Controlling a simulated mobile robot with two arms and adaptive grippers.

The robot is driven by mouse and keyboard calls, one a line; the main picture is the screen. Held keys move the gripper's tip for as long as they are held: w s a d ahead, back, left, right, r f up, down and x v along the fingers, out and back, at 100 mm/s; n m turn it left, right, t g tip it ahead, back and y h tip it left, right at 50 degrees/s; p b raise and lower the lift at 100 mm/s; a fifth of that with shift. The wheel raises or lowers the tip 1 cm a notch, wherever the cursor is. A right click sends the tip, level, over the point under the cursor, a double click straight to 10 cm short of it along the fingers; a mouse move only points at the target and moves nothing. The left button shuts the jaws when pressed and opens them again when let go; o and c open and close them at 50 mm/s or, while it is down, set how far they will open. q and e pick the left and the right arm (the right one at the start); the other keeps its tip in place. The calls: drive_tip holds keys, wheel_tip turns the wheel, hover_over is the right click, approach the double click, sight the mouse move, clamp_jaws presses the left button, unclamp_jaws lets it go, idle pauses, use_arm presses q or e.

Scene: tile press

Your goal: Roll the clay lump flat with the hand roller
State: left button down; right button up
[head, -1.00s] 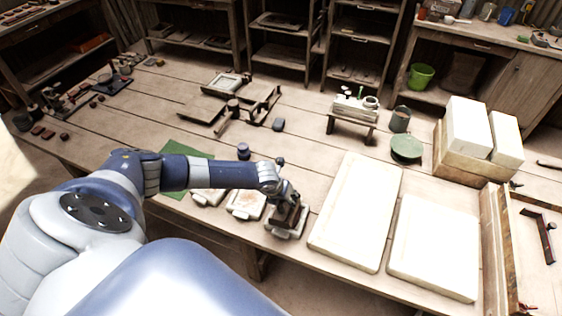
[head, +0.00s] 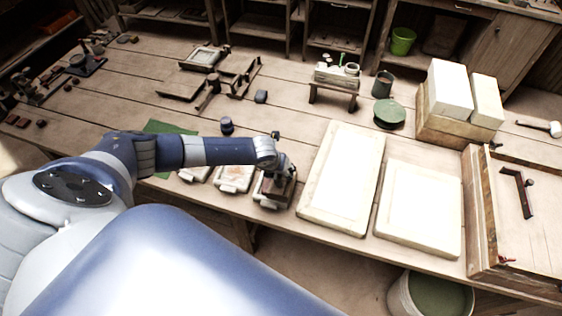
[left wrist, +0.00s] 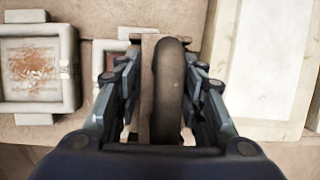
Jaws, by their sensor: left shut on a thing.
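My left gripper (head: 278,166) is shut on a brown wooden tool with a dark rounded handle (left wrist: 170,90), which also shows in the head view (head: 277,187). I cannot tell for sure whether this is the hand roller. It is over the rightmost of the small pale trays (head: 268,201) at the table's front edge; I cannot tell whether it touches. In the left wrist view a dark reddish patch (left wrist: 114,61) shows in that tray, partly hidden by the fingers and tool. I cannot make out a clay lump with certainty. My right gripper is not in view.
A pale tray with reddish marks (head: 234,175) stands left of the tool. Two large white slabs (head: 343,175) (head: 420,208) lie to the right. Behind are a dark blue knob (head: 227,126), a small rack (head: 334,95) and a green disc (head: 389,113). The table's middle is fairly clear.

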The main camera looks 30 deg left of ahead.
use_arm(q)
drive_tip(key=shift+s+a+f, duration=0.1)
drive_tip(key=shift+s+a, duration=0.05)
drive_tip(key=shift+a, duration=0.5)
drive_tip(key=shift+s+a, duration=0.1)
drive_tip(key=shift+a, duration=0.5)
drive_tip(key=shift+s+a+f, duration=0.1)
drive_tip(key=shift+s+a, duration=0.1)
drive_tip(key=shift+a, duration=0.3)
drive_tip(key=shift+s+a+f, duration=0.1)
drive_tip(key=shift+s+a, duration=0.1)
drive_tip(key=shift+a, duration=0.3)
drive_tip(key=shift+s+a+b, duration=0.2)
drive_tip(key=shift+a+b, duration=0.05)
drive_tip(key=shift+b, duration=0.05)
drive_tip(key=shift+f, duration=0.1)
wheel_tip(320, 180, up, 7)
drive_tip(key=p, duration=0.4)
drive_tip(key=shift+w+p, duration=0.25)
drive_tip(key=shift+p, duration=0.1)
